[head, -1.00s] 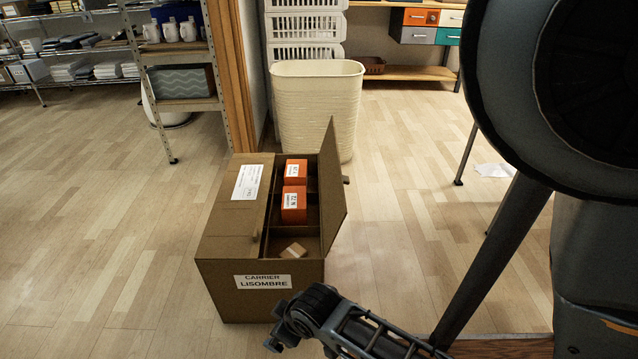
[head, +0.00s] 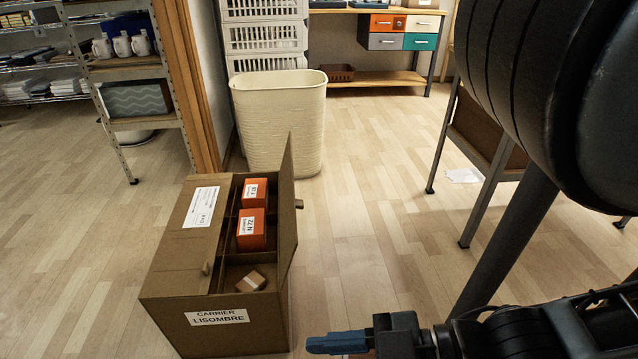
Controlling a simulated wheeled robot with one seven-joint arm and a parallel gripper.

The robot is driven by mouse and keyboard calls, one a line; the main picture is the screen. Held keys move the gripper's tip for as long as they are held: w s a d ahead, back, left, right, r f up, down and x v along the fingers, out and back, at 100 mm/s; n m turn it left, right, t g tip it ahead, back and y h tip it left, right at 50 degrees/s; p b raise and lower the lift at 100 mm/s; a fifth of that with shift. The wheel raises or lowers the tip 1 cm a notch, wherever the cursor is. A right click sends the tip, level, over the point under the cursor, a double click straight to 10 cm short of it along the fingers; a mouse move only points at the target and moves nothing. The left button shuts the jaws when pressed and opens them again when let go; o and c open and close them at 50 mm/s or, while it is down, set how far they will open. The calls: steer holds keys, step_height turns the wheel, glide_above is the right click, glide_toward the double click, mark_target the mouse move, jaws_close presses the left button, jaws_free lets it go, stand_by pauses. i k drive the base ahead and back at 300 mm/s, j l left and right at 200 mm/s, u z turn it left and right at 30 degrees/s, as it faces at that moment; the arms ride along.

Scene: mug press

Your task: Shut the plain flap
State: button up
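A brown cardboard box (head: 170,317) labelled "CARRIER LISOMBRE" stands on the floor left of centre. Its left flap (head: 180,255) lies flat and bears a white label. Inside the open half are two orange boxes (head: 252,232) and a small tan packet (head: 251,281) in compartments. My gripper (head: 338,343) is low at the bottom, right of the box and apart from it. Its blue finger points left; the view does not show whether it is open.
A cream bin (head: 280,120) stands behind the box, with white crates (head: 265,38) behind it. A metal shelf (head: 135,95) is at the back left. A table leg (head: 488,190) stands at the right.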

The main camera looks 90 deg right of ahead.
mark_target(288, 205)
steer(key=k+l+z, duration=0.15)
steer(key=k+l, duration=0.15)
steer(key=k+l+z, duration=0.35)
steer(key=k+l, duration=0.15)
steer(key=l, duration=0.25)
steer(key=k+l+z, duration=0.2)
steer(key=l, duration=0.2)
